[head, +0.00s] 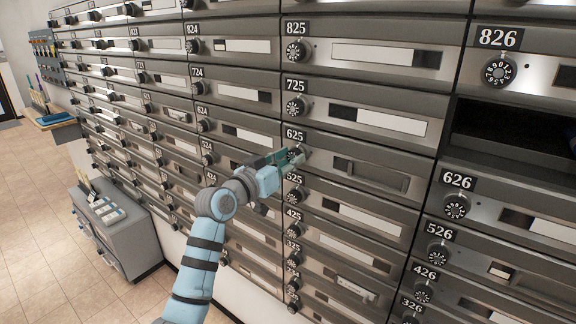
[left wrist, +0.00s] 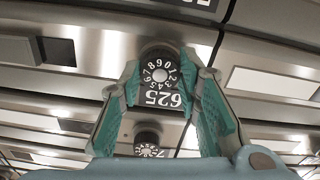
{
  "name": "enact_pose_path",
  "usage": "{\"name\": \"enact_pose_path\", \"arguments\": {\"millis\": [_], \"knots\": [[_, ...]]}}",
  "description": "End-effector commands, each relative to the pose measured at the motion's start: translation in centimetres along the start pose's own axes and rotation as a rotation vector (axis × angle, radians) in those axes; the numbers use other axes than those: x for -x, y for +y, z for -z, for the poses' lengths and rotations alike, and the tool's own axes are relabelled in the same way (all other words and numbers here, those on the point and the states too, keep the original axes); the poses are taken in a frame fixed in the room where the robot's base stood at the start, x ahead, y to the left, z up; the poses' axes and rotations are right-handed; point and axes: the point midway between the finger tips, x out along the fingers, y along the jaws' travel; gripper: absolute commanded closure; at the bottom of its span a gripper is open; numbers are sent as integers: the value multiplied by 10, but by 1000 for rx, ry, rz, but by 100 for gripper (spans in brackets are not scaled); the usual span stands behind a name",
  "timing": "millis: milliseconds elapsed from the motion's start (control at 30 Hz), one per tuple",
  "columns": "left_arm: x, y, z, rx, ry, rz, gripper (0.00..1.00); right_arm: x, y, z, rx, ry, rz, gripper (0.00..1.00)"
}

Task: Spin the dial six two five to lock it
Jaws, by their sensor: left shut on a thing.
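The dial of box 625 (head: 301,151) is a round black knob with white digits, under its 625 label (head: 294,135). Its box front (head: 370,175) looks flush with its neighbours. My left gripper (head: 292,157) is at this dial, its teal fingers shut on it and partly hiding it. In the left wrist view, which is upside down, the dial (left wrist: 159,77) sits between the fingertips with the 625 label (left wrist: 163,98) beside it.
Dial 725 (head: 295,106) is just above and dial 525 (head: 294,178) close below my left gripper. An open dark compartment (head: 515,135) is at the right under 826. A grey cabinet (head: 125,230) stands on the tiled floor at the left.

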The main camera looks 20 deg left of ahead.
Motion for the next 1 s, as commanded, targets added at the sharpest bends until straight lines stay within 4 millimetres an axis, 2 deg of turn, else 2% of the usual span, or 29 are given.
{"name": "enact_pose_path", "arguments": {"millis": [300, 800, 833, 933, 1000], "knots": [[0, 0, 0, -119, 2, 1, 97, -7, -1, -1, 0, 0, 0, 100], [0, 0, 1, -137, 1, 1, 97, -7, -1, -1, 0, 0, 0, 100], [0, 0, 1, -137, 1, 1, 66, -7, -1, -1, 0, 0, 0, 100], [0, 0, 1, -137, 1, 1, 50, -7, -1, -1, 0, 0, 0, 100], [0, 0, 1, -137, 1, 1, 49, -7, -1, -1, 0, 0, 0, 100]]}}
